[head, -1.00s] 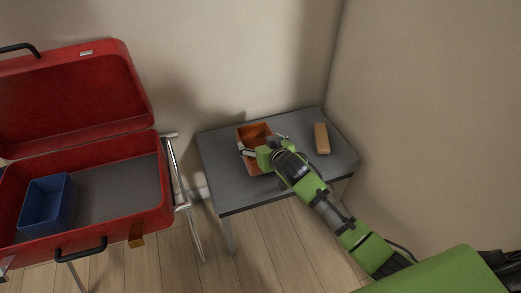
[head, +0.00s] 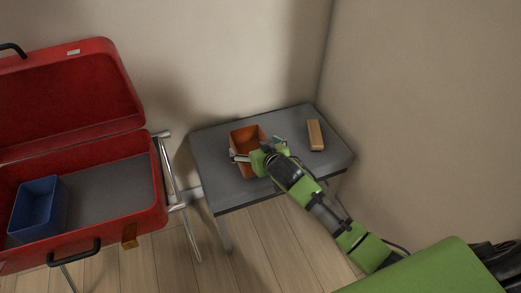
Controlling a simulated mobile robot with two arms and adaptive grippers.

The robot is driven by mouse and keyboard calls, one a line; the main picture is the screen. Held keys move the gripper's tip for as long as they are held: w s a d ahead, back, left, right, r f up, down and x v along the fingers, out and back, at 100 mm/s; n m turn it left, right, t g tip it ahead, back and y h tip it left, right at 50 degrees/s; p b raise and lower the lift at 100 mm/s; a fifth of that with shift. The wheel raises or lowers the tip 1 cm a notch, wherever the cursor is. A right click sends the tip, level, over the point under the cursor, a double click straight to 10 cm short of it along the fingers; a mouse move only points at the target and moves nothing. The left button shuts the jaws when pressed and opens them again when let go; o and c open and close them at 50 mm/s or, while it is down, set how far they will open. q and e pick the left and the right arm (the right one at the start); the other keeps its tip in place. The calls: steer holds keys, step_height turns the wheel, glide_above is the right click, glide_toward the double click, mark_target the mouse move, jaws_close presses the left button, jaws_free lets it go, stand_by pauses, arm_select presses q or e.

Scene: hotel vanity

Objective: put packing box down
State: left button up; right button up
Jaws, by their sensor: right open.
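An orange open-topped box (head: 245,138), which I take to be the packing box, stands on the grey table (head: 216,187). My right gripper (head: 254,158) is open at the near side of the box, with its fingers spread to either side. My wrist hides part of the box's near right side, and I cannot tell whether a finger touches it. My left gripper is not in view.
A tan block (head: 315,135) lies at the right of the table. An open red suitcase (head: 128,205) on a metal stand (head: 174,180) is at the left, with a blue box (head: 40,207) inside. Walls close in the table's back and right.

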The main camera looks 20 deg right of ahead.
steer(key=p+v, duration=0.1)
steer(key=v, duration=0.4)
steer(key=shift+s+r+p, duration=0.25)
steer(key=shift+s+p, duration=0.05)
steer(key=shift+p, duration=0.05)
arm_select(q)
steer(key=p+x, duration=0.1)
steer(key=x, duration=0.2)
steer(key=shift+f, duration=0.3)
arm_select(e)
steer(key=s+f+g, duration=0.3)
steer(key=s+f, duration=0.1)
steer(key=s, duration=0.6)
steer(key=s+f+n+g, duration=0.1)
steer(key=s+f+g, duration=0.2)
steer(key=s, duration=0.8)
steer(key=s+f+g, duration=0.3)
steer(key=s+f, duration=0.1)
steer(key=s, duration=0.7)
steer(key=shift+s+f+n, duration=0.2)
steer(key=shift+f+n, duration=0.1)
steer(key=shift+f, duration=0.1)
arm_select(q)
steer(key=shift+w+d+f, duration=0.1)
arm_select(e)
steer(key=shift+w+d, duration=0.1)
